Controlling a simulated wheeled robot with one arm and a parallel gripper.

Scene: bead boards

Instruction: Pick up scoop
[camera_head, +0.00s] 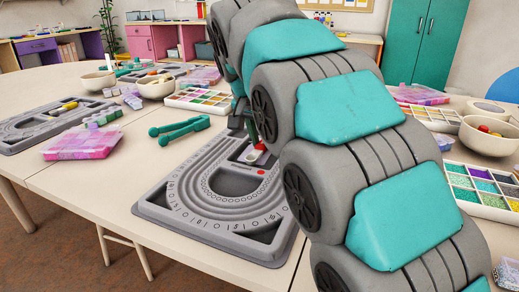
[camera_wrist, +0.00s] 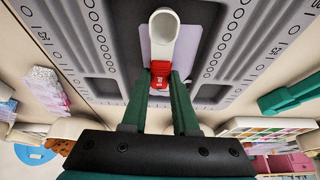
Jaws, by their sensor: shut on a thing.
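The scoop (camera_head: 252,156) is small, with a white bowl and a red handle. It is over the upper part of the grey bead board (camera_head: 150,207). In the wrist view the scoop (camera_wrist: 163,32) points away from me, its white bowl above a pale lilac patch on the bead board (camera_wrist: 215,15). My gripper (camera_wrist: 161,72) has its two green fingers closed on the red handle. In the head view my gripper (camera_head: 249,128) is partly hidden by my arm. I cannot tell whether the scoop touches the board.
A pink-purple bead box (camera_head: 82,143) is at left, near a second grey board (camera_head: 40,125). A bead tray (camera_head: 200,98) and white bowls (camera_head: 155,86) stand farther back. Another bowl (camera_head: 488,137) and bead tray (camera_head: 485,185) are at right.

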